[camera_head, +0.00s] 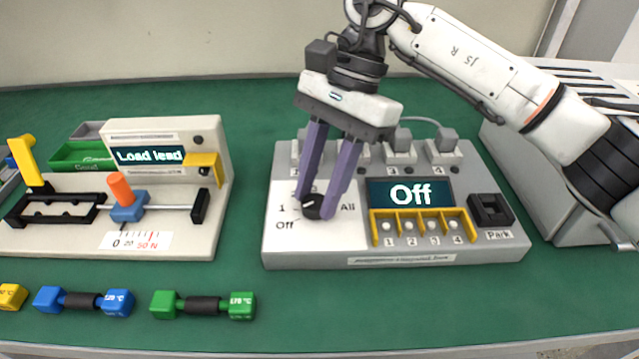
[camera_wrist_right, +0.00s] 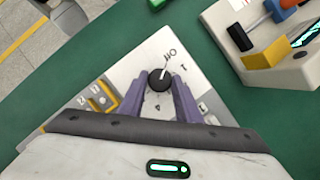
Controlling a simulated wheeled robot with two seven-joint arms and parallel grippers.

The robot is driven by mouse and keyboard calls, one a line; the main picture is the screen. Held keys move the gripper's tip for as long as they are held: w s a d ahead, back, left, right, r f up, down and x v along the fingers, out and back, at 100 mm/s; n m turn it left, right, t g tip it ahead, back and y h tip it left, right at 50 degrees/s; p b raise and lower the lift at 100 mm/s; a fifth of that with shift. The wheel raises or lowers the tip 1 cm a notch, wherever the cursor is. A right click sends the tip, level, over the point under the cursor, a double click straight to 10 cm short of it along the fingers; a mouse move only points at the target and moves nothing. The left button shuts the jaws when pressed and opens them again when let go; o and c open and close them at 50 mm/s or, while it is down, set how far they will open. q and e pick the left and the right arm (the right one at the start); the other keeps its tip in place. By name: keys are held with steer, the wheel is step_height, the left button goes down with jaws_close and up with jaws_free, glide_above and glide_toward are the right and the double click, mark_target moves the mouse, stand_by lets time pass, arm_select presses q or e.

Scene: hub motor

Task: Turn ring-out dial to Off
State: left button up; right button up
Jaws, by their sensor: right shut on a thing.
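The ring-out dial (camera_head: 311,209) is a black round knob at the left of the white test box (camera_head: 350,249). Printed labels around it include "1", "All" and "Off". The box's display (camera_head: 408,193) reads "Off". My right gripper (camera_head: 318,203) reaches down from above with its purple fingers shut on the dial, one on each side. My left gripper is not in view.
A yellow numbered rack (camera_head: 424,227) and a black "Park" socket (camera_head: 491,210) are on the box's right part. A tester reading "Load lead" (camera_head: 150,155) stands left. Blue (camera_head: 83,301) and green (camera_head: 203,305) double-ended pieces lie in front. Green table between is clear.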

stand_by(0.5)
steer(key=o, duration=1.1)
steer(key=shift+c, duration=0.2)
steer(key=p+v, duration=0.1)
steer(key=v, duration=0.9)
steer(key=shift+r, duration=0.2)
